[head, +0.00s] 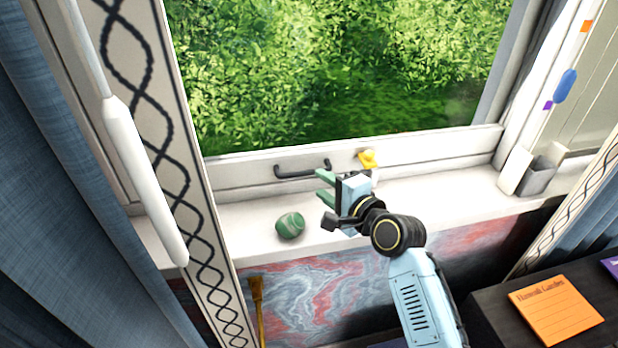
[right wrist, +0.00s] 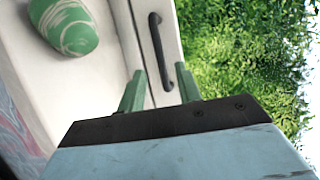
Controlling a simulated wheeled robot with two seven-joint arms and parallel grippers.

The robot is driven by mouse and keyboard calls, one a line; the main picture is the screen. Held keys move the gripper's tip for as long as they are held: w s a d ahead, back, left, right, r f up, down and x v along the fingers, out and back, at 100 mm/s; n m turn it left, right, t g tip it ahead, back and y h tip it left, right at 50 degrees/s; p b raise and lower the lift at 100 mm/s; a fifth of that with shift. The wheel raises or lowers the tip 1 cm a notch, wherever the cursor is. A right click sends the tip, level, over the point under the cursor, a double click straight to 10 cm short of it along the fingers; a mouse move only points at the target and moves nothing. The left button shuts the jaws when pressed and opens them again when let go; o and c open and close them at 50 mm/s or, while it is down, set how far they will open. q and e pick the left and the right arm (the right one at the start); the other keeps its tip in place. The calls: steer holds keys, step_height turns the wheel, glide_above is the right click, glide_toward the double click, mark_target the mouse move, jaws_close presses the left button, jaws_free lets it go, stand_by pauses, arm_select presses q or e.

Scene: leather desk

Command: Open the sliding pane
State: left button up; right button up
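The window pane (head: 235,174) has a white lower frame with a dark bar handle (head: 300,173) on it. Green foliage shows through the glass. My right gripper (head: 322,188) is above the sill, just below and right of the handle, its green fingers pointing left. In the right wrist view the fingers (right wrist: 158,88) are spread apart with nothing between them. The handle (right wrist: 160,50) lies ahead of the fingertips there, apart from them. My left gripper is not in view.
A green and white striped round object (head: 290,225) sits on the white sill (head: 245,231) left of my right gripper. A yellow object (head: 368,159) is at the pane's frame. A grey box (head: 538,177) stands at the sill's right end. Curtains (head: 60,200) hang on both sides.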

mark_target(307, 174)
steer(key=shift+b+x, duration=0.5)
steer(key=shift+x, duration=2.6)
steer(key=shift+c, duration=0.4)
jaws_close()
